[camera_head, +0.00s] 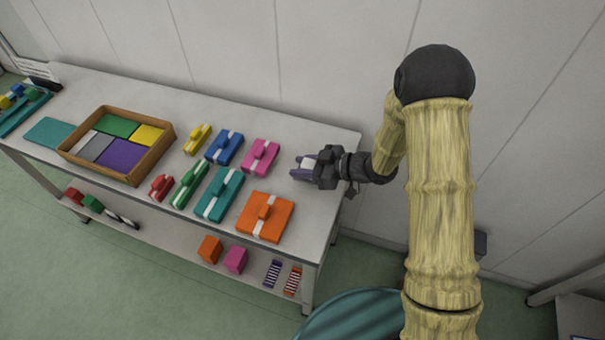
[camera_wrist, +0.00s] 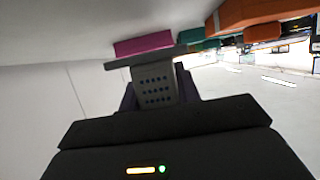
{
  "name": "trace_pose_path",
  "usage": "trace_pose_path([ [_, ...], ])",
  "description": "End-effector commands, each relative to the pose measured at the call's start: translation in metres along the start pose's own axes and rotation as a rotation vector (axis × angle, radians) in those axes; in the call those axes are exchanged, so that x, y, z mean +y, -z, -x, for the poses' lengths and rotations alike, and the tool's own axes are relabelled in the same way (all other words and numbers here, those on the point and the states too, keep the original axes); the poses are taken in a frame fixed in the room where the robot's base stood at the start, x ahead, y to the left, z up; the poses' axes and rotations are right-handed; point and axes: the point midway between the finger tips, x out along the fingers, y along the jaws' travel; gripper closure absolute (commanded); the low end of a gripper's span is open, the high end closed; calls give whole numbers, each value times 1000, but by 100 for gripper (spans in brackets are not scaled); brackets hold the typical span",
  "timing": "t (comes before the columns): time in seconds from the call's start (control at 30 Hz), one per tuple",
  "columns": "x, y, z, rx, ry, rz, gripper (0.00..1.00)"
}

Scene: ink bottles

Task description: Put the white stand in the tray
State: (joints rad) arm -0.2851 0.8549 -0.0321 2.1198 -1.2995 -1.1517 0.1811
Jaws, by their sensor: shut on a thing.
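My gripper (camera_head: 307,164) is at the right end of the table, its purple fingers shut on a small white stand (camera_head: 308,162). In the wrist view the stand (camera_wrist: 154,84) sits between the fingers, pale with rows of dark dots and a wider grey bar at its far end. The fingers hide its sides. I cannot tell whether it touches the table. The tray (camera_head: 95,168) is a brown, low-walled box at the table's left, well away from my gripper. Green, yellow, grey and purple areas fill its floor.
Several coloured blocks with pale bands lie between tray and gripper, including pink (camera_head: 260,156), orange (camera_head: 265,216) and teal (camera_head: 219,194) ones. A teal flat piece (camera_head: 48,132) lies left of the tray. A wall runs behind the table. More small blocks sit on the lower shelf.

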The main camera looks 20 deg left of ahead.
Motion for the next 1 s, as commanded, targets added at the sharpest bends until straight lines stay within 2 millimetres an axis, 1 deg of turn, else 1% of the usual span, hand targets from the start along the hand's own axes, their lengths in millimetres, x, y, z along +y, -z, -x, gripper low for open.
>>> trace_pose_path([
  [0.23, 3, -4, 2, 0, -8, -4, 91],
  [0.5, 1, -33, -11, -1, -4, -5, 91],
  [0.93, 1, -38, -14, 0, -3, -1, 91],
  [0.97, 1, -37, -14, 0, -3, -1, 62],
  [1.0, 1, -37, -14, 0, -3, -1, 54],
])
